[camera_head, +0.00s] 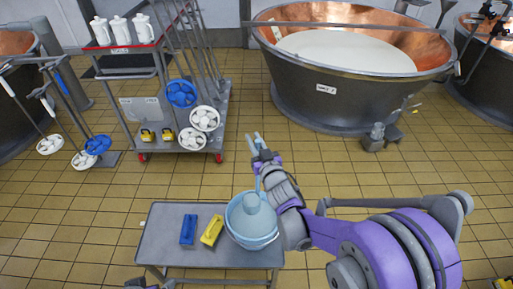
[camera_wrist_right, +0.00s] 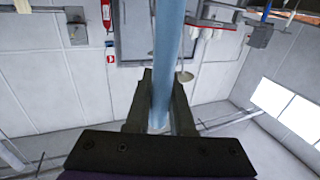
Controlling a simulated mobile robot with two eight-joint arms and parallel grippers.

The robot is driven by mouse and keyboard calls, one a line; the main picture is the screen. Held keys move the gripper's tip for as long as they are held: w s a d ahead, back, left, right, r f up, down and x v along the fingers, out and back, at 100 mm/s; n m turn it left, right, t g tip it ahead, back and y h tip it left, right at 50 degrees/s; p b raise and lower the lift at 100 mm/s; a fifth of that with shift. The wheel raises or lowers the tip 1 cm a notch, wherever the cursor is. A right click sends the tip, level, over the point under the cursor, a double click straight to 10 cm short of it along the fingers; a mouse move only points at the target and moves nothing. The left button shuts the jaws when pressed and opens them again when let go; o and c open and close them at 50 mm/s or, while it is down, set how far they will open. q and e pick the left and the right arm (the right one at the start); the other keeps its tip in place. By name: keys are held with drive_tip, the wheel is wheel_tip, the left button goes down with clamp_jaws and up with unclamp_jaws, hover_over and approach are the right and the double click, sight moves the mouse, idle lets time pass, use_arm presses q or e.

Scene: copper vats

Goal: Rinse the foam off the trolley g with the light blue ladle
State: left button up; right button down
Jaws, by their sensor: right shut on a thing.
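The light blue ladle (camera_head: 258,183) is held by my right gripper (camera_head: 257,142), above the small grey table. Its handle also shows in the right wrist view (camera_wrist_right: 168,55), between the shut fingers (camera_wrist_right: 160,105). Its lower end overlaps a light blue bucket (camera_head: 232,224); whether it touches the bucket is unclear. A grey trolley (camera_head: 218,103) with red-hubbed wheels stands at the back left; its sign is too small to read as g, and I make out no foam on it. A purple and grey piece of my left arm shows at the bottom edge, its jaws unclear.
The small table (camera_head: 160,240) carries a blue brush (camera_head: 188,229) and a yellow brush (camera_head: 212,230) left of the bucket. White jugs (camera_head: 120,31) and round-headed tools are on the trolley. A large copper vat (camera_head: 345,100) stands behind; tiled floor lies between.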

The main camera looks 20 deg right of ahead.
use_arm(q)
wheel_tip(320, 180, down, 16)
drive_tip(key=s+b, duration=0.1)
drive_tip(key=b, duration=1.3)
drive_tip(key=shift+s+g, duration=0.35)
drive_tip(key=shift+g, duration=0.05)
use_arm(e)
wheel_tip(320, 180, down, 20)
drive_tip(key=shift+r, duration=0.15)
use_arm(q)
wheel_tip(320, 180, up, 15)
drive_tip(key=w+p, duration=0.1)
drive_tip(key=p, duration=1.2)
drive_tip(key=shift+w+t, duration=0.2)
drive_tip(key=shift+t, duration=0.1)
use_arm(e)
wheel_tip(320, 180, up, 21)
use_arm(q)
drive_tip(key=shift+f, duration=0.15)
use_arm(e)
drive_tip(key=shift+s+d, duration=0.1)
